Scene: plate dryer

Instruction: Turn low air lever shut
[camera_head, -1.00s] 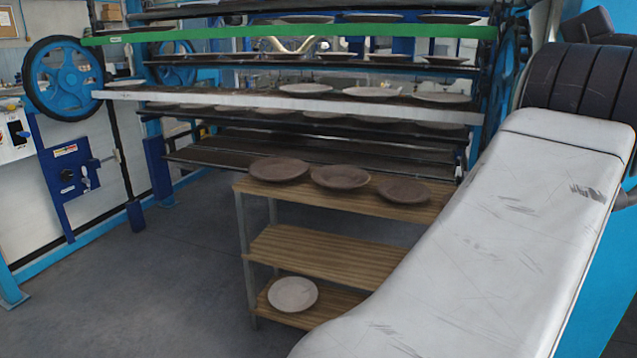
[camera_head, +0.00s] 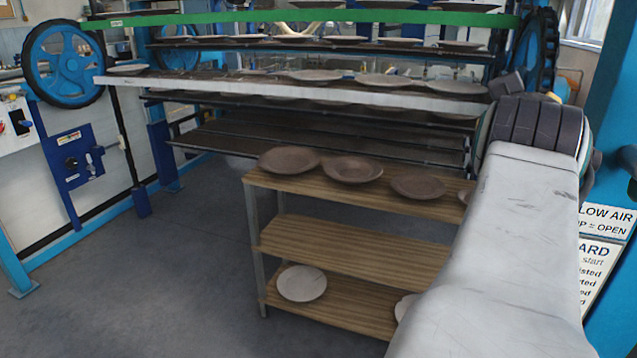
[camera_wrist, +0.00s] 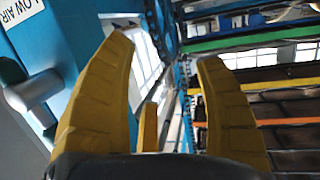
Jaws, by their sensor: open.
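A grey rounded bar (camera_wrist: 35,90), which looks like the low air lever, sticks out by the blue post (camera_wrist: 60,40) at the left of the wrist view. A white LOW AIR label (camera_wrist: 12,73) is beside it. My gripper (camera_wrist: 164,50) has its yellow fingers spread wide and empty; the bar lies outside them, left of the left finger. In the head view, the LOW AIR sign (camera_head: 606,217), with a line ending in "= OPEN", is on the blue post at the right.
The plate dryer rack (camera_head: 300,88) with several plates spans the back. A wooden shelf unit (camera_head: 350,245) with brown plates stands close to my arm. A blue handwheel (camera_head: 63,63) and a control panel (camera_head: 75,158) are at the left. The floor at front left is clear.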

